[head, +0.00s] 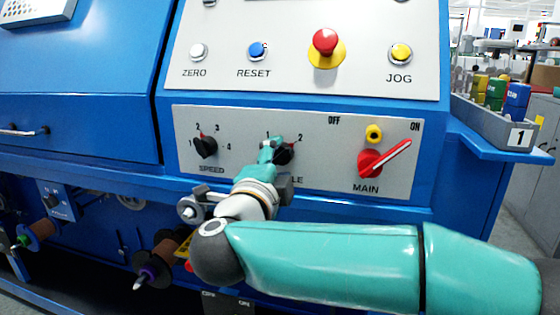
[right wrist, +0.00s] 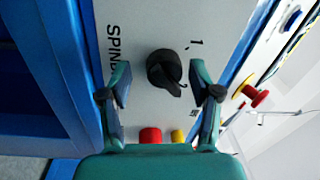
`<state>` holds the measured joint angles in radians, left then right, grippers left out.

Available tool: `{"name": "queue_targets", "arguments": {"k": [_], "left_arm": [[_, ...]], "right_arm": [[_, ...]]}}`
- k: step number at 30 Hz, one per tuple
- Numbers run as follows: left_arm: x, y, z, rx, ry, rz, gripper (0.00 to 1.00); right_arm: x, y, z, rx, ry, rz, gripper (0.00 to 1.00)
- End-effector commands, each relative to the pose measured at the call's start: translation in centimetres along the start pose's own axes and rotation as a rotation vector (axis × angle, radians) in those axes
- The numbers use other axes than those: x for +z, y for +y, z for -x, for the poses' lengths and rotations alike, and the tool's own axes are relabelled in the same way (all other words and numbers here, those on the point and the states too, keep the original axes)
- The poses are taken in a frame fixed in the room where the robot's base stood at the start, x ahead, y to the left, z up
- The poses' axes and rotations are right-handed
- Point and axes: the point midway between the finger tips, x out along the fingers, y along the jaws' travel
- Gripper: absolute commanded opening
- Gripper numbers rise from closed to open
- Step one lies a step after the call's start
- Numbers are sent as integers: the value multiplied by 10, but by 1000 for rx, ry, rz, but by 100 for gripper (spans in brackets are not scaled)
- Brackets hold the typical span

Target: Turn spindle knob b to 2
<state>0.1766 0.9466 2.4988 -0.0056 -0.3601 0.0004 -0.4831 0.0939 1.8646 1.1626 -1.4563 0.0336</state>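The black spindle knob (head: 285,154) sits on the light grey panel, between marks 1 and 2. It also shows in the right wrist view (right wrist: 163,69), its pointer to the lower right, on the side of the 2 mark (right wrist: 193,113). In the head view the gripper hides part of the knob and of its label. My right gripper (head: 271,149) is at the panel in front of the knob. In the right wrist view its fingers (right wrist: 159,76) are spread on either side of the knob, with gaps showing. My left gripper is not in view.
A speed knob (head: 204,147) is to the left and a red main switch (head: 370,163) to the right. Above are the reset button (head: 257,51) and a red emergency button (head: 326,42). A grey bin (head: 492,120) stands on the blue side shelf.

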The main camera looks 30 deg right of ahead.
Motion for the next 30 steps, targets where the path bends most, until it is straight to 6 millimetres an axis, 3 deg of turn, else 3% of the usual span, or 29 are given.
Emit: {"name": "queue_targets", "arguments": {"k": [8,13,30], "left_arm": [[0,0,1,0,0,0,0],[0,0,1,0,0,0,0],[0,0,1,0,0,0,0]], "right_arm": [[-1,-2,0,-3,2,-3,64],[-1,-3,11,-4,0,-4,64],[1,-1,110,-3,-2,-2,64]]}}
